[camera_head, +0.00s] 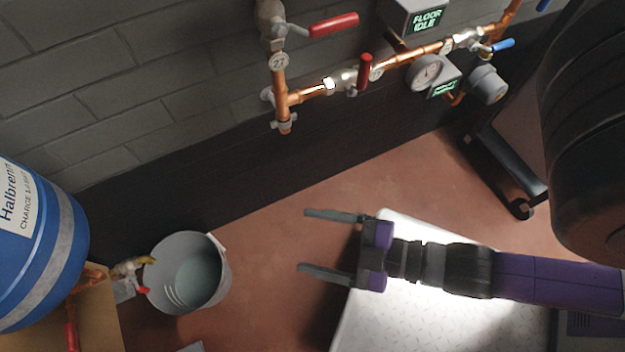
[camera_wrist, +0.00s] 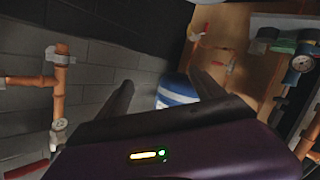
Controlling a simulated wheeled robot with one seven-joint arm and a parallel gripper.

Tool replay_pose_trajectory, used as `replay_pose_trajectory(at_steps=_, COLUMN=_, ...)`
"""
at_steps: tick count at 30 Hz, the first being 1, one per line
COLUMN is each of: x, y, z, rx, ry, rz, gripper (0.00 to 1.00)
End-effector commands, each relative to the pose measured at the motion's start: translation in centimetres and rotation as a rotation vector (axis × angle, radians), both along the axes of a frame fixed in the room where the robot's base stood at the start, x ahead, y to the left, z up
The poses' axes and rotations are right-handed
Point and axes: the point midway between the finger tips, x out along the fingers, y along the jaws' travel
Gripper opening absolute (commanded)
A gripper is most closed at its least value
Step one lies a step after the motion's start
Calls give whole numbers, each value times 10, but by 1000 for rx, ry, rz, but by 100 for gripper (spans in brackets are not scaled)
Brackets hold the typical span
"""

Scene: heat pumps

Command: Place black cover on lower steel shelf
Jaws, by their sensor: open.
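My gripper (camera_head: 333,246) is open and empty in the head view. Its two dark fingers point left, above the floor between the bucket and a pale plate. In the wrist view my gripper (camera_wrist: 165,92) has its fingers spread apart with nothing between them. I cannot make out a black cover for certain in either view. I cannot make out a lower steel shelf for certain either.
A grey bucket (camera_head: 190,273) stands on the floor at the lower left, near a blue tank (camera_head: 35,245). Copper pipes (camera_head: 400,58) with red-handled valves and a gauge run along the grey block wall. A pale tread plate (camera_head: 385,325) lies under my arm.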

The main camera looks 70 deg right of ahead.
Motion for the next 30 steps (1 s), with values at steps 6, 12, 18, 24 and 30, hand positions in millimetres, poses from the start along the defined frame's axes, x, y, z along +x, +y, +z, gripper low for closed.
replay_pose_trajectory(at_steps=6, x=-22, y=-24, z=44, rx=401, ry=46, rz=-223, gripper=78)
replay_pose_trajectory(at_steps=12, x=-25, y=-27, z=52, rx=484, ry=49, rz=-263, gripper=78)
replay_pose_trajectory(at_steps=18, x=-24, y=-27, z=52, rx=482, ry=49, rz=-261, gripper=78)
replay_pose_trajectory(at_steps=24, x=-24, y=-27, z=70, rx=480, ry=48, rz=-260, gripper=78)
replay_pose_trajectory(at_steps=30, x=-24, y=-27, z=117, rx=479, ry=48, rz=-259, gripper=78)
